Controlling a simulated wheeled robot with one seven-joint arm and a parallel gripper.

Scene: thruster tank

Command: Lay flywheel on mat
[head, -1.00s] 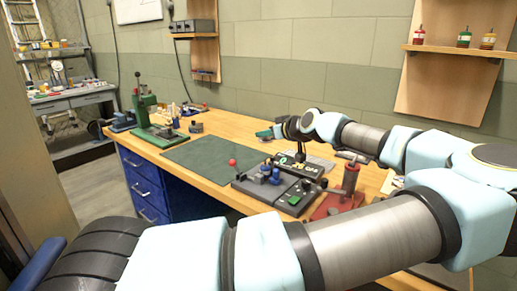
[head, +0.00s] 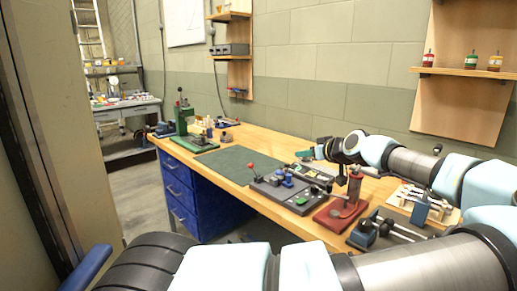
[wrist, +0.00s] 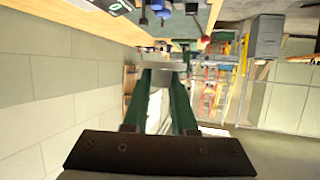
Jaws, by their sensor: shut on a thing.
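The dark green mat (head: 238,164) lies flat on the wooden bench, and its visible surface is bare. My gripper (head: 304,154) is above the bench to the right of the mat, partly hidden by my own wrist. In the wrist view, the two green fingers of my gripper (wrist: 160,80) are shut on a grey metallic piece at their tips, seen nearly edge-on. I take it for the flywheel (wrist: 160,65); its full shape cannot be made out. It is held apart from the mat.
A black control panel with a red-knobbed lever (head: 287,187) sits right of the mat. A red press (head: 345,205) and a blue vise-like tool (head: 366,232) stand nearer the right. A green press (head: 184,120) stands beyond the mat. Blue drawers (head: 187,196) are under the bench.

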